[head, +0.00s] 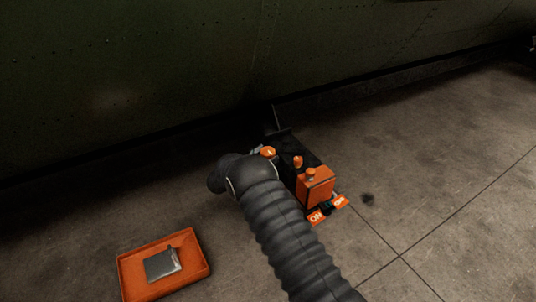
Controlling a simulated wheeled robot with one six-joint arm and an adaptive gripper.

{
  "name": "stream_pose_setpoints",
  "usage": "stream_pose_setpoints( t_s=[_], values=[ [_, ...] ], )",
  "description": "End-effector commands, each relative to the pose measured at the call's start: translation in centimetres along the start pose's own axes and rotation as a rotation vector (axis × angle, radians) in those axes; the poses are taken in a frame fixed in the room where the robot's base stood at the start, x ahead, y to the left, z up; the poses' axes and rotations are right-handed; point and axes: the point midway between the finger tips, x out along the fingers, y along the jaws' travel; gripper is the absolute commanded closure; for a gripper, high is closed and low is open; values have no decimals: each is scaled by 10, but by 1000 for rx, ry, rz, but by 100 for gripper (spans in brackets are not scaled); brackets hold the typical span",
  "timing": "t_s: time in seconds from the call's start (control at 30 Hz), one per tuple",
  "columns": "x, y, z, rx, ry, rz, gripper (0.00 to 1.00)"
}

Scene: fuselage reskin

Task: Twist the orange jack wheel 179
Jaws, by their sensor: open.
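An orange round wheel (268,152) with a pale mark on top sits at the far left end of a dark jack unit (286,160) on the floor, by the foot of the green fuselage. My arm in its dark ribbed sleeve reaches up from the bottom and bends just left of the wheel. A small grey piece beside the wheel looks like the tip of my gripper (257,149), open. The rest of the gripper is hidden behind my arm. I cannot tell whether it touches the wheel.
The jack unit carries an orange box (315,187), a smaller orange knob (297,161) and an orange ON label (317,217). An orange tray (132,276) with a grey metal plate (161,264) lies at lower left. The green fuselage (130,60) hangs low behind. Concrete floor is clear at right.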

Motion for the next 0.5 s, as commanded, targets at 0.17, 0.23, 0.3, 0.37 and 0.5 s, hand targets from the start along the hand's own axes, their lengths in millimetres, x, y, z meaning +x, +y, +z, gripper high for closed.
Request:
stream_pose_setpoints(
  t_s=[0.17, 0.23, 0.3, 0.37, 0.5],
  values=[
    [-25, -1, -1, 1, 0, -2, 16],
    [-39, -1, 0, 0, 0, -4, 16],
    [-53, -1, 0, 0, 0, -3, 16],
    [-65, -1, 0, 0, 0, -3, 16],
    [-89, 0, 0, -1, 1, -1, 16]
  ],
)
